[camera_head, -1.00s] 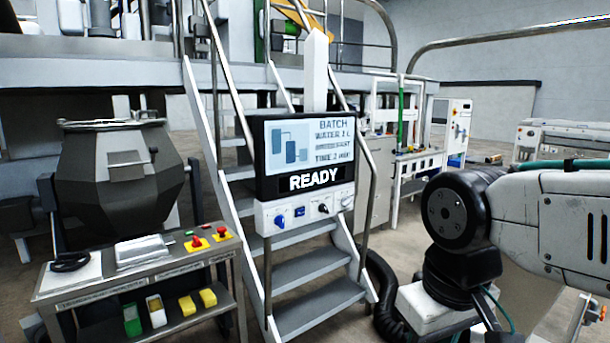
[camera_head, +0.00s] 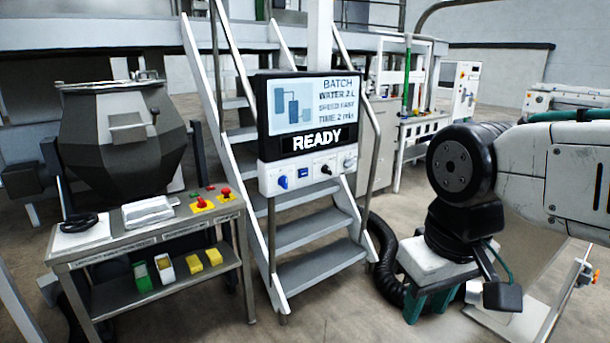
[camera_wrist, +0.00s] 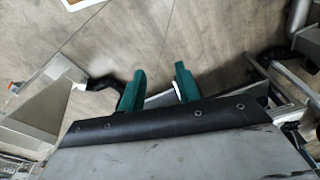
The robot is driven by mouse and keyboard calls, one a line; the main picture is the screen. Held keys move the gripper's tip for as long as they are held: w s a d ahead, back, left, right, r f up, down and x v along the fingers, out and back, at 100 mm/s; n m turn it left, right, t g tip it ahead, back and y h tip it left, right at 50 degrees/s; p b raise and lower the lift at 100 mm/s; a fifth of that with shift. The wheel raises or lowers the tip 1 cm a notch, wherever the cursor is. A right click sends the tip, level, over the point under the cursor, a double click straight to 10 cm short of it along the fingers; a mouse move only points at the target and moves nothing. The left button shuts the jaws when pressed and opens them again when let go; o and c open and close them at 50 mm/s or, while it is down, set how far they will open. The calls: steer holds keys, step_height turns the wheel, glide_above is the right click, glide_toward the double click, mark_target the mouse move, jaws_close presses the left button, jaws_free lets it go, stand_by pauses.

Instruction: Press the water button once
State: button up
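The control panel has a screen (camera_head: 308,110) reading "BATCH", "WATER 2 L", "SPEED FAST", "TIME 2 min" and "READY". Below it, a white control strip (camera_head: 308,184) carries a blue knob (camera_head: 283,182), a small blue square control (camera_head: 303,173), a black knob (camera_head: 326,169) and another control at the right end. Their labels are too small to read, so I cannot tell which is the water button. My gripper (camera_head: 427,306) points down, right of and below the panel, well apart from it. In the wrist view its teal fingers (camera_wrist: 160,70) are spread, with only floor between them.
A metal stair (camera_head: 300,232) stands behind the panel. A steel cart (camera_head: 150,245) with red buttons (camera_head: 226,193) and small boxes is at left, before a dark mixing vessel (camera_head: 122,140). A black hose (camera_head: 385,262) lies between stair and gripper. Floor in front is clear.

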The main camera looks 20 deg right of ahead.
jaws_close()
stand_by(1.6)
